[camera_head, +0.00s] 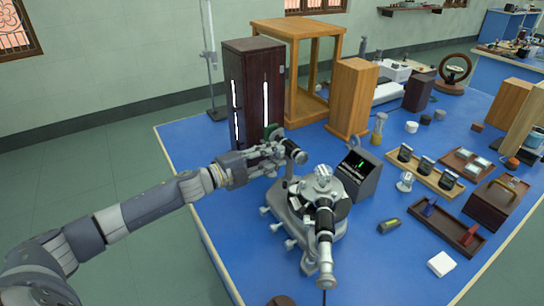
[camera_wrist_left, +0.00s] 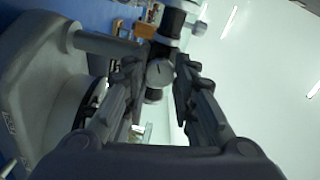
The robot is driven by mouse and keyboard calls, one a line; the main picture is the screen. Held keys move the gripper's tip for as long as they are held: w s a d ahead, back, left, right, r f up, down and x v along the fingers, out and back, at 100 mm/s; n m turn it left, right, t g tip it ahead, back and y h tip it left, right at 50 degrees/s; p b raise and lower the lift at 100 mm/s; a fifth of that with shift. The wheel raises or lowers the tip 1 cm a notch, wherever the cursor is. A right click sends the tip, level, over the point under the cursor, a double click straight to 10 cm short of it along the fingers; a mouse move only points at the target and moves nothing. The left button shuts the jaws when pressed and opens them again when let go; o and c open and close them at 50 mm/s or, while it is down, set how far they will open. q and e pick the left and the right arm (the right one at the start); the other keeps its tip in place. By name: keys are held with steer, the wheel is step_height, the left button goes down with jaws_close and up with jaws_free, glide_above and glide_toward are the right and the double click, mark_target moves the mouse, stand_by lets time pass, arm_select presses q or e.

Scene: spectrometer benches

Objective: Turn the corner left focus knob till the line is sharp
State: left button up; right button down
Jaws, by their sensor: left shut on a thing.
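The spectrometer (camera_head: 292,228) is a grey instrument with a round table and metal tubes, standing on the blue bench. My left gripper (camera_head: 281,151) reaches in from the left to its upper left tube. In the left wrist view the fingers (camera_wrist_left: 158,85) are on either side of a small round grey focus knob (camera_wrist_left: 159,72), and the gripper is shut on it. In the head view the gripper hides the knob. A small dark screen (camera_head: 358,167) right of the spectrometer shows a short green line; its sharpness is too small to tell. My right gripper is not in view.
A tall dark cabinet (camera_head: 250,88) with lit slits stands just behind my left gripper. A wooden frame (camera_head: 300,32) and a wooden box (camera_head: 352,98) stand further back. A tray of small dark devices (camera_head: 424,174) lies to the right. The bench front is mostly clear.

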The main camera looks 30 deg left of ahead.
arm_select(q)
steer(key=o, duration=1.1)
steer(key=shift+c, duration=0.2)
steer(key=v, duration=1.2)
steer(key=shift+d, duration=0.1)
steer(key=shift+s+f, duration=0.1)
